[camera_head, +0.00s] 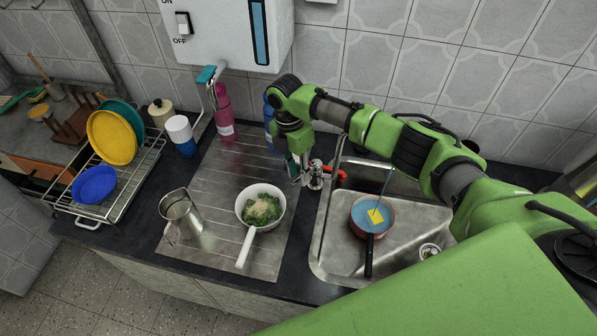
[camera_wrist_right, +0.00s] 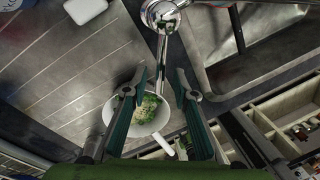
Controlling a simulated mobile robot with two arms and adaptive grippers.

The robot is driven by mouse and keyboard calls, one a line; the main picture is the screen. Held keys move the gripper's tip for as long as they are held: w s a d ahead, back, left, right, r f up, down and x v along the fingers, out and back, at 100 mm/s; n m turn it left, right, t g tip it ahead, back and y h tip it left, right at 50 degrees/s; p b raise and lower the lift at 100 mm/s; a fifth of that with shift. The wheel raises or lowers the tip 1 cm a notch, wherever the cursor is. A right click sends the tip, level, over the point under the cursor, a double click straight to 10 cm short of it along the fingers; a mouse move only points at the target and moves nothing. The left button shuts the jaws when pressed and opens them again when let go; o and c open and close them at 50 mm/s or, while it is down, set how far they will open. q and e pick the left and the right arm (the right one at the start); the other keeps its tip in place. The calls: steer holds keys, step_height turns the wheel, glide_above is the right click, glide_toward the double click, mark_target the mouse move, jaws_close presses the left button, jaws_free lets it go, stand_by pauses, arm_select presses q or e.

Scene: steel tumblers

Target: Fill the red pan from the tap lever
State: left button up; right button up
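The red pan (camera_head: 359,224) sits in the sink basin, its dark handle toward the front. Its inside looks blue, with a yellow square piece in it. A thin blue streak, like a stream of water, runs down into it. The tap (camera_head: 316,176) stands at the sink's left edge, with a red lever (camera_head: 341,176) pointing right. My right gripper (camera_head: 298,172) is beside the tap, pointing down; contact with it is unclear. In the right wrist view the gripper (camera_wrist_right: 163,78) has its fingers apart with nothing held, and the tap (camera_wrist_right: 162,14) lies beyond them. My left gripper is not in view.
A white pan of green food (camera_head: 262,229) and a steel jug (camera_head: 182,216) stand on the drainboard. Pink (camera_head: 223,115) and blue bottles stand behind. A dish rack (camera_head: 138,172) is at left. My right arm crosses above the sink.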

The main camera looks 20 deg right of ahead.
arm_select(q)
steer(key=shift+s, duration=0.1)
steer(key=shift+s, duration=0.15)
arm_select(e)
step_height(320, 180, up, 12)
steer(key=w, duration=0.1)
steer(key=shift+w+a, duration=0.3)
steer(key=shift+a, duration=0.1)
steer(key=shift+f, duration=0.1)
stand_by(0.7)
